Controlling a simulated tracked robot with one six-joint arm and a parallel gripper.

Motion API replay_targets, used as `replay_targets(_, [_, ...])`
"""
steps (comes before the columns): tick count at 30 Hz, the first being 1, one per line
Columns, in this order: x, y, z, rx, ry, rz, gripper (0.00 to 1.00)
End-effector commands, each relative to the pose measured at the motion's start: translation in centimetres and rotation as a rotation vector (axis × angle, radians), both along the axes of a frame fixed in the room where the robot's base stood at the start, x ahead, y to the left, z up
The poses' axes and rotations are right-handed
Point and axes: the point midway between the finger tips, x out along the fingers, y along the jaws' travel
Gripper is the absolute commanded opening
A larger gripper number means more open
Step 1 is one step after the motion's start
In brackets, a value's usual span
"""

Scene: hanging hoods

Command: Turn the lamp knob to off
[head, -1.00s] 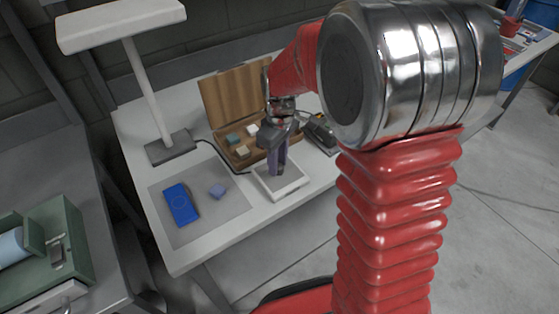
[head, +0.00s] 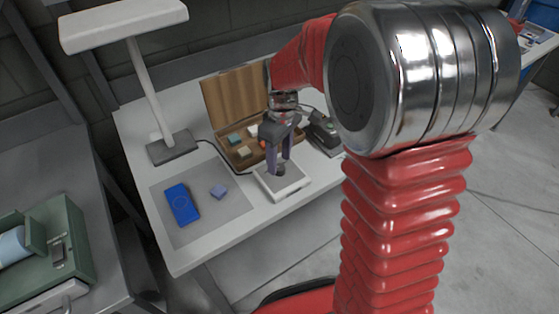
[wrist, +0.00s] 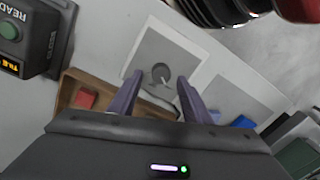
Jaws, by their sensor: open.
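The dark round lamp knob (wrist: 161,71) stands on a square control plate (wrist: 178,49) with a pale border. A light pointer mark on the knob points to the lower right in the wrist view; I cannot read any off mark. In the head view the plate (head: 291,187) lies at the table's front edge, right of the lamp (head: 148,88). My gripper (head: 277,157) is open over the plate. In the wrist view its two purple fingers (wrist: 159,77) appear on either side of the knob. I cannot tell whether they touch it. Whether the lamp is lit is unclear.
An open wooden box (head: 235,95) with small blocks stands behind the plate. A black device (head: 322,130) with a green button is close on the right. A blue case (head: 181,204) and a lilac block (head: 219,191) lie on a grey mat (head: 208,229) to the left.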

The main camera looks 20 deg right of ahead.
Motion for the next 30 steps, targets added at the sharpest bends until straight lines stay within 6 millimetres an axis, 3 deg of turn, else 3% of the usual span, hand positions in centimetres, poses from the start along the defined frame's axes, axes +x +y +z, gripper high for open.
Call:
replay_targets(18, [0.6,-0.4,10.3,-0.001,-0.005,0.000,0.44])
replay_targets(24, [0.6,-0.5,11.8,-0.001,-0.003,0.000,0.44])
replay_targets(30, [0.6,-0.5,11.9,0.000,-0.003,0.000,0.44])
